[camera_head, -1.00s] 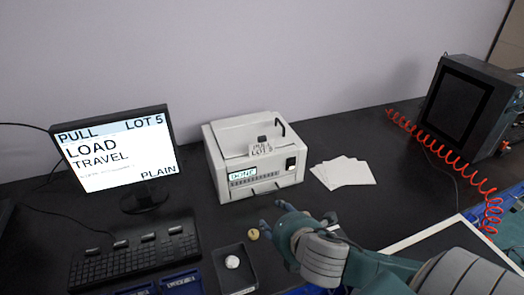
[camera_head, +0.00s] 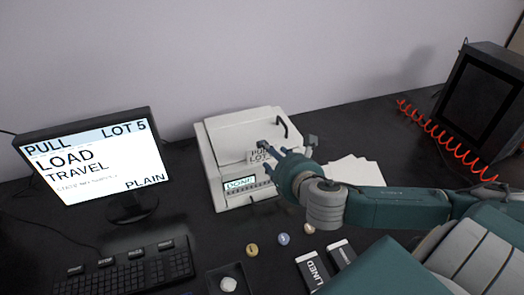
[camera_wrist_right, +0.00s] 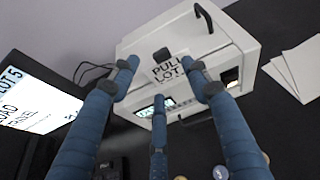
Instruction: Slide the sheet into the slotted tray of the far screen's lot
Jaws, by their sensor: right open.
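A small white sheet printed "PULL LOT 5" (camera_head: 260,155) stands at the top of the white printer (camera_head: 213,165), whose display reads "DONE". It also shows in the right wrist view (camera_wrist_right: 168,70), between my fingers. My right gripper (camera_head: 276,150) is open over the printer, its fingers spread around the sheet's area. I cannot tell whether they touch the sheet. The lit screen (camera_head: 92,165) on the left reads "PULL LOT 5, LOAD TRAVEL, PLAIN". The dark screen (camera_head: 468,95) at the right shows no text. I cannot make out a slotted tray. My left gripper is out of view.
White sheets (camera_head: 358,172) lie right of the printer, partly behind my arm. A keyboard (camera_head: 125,272), a small black tray (camera_head: 212,276) with a white lump, small round pieces (camera_head: 283,239) and dark "LINED" boxes (camera_head: 311,272) are in front. A red coiled hose (camera_head: 440,140) lies at right.

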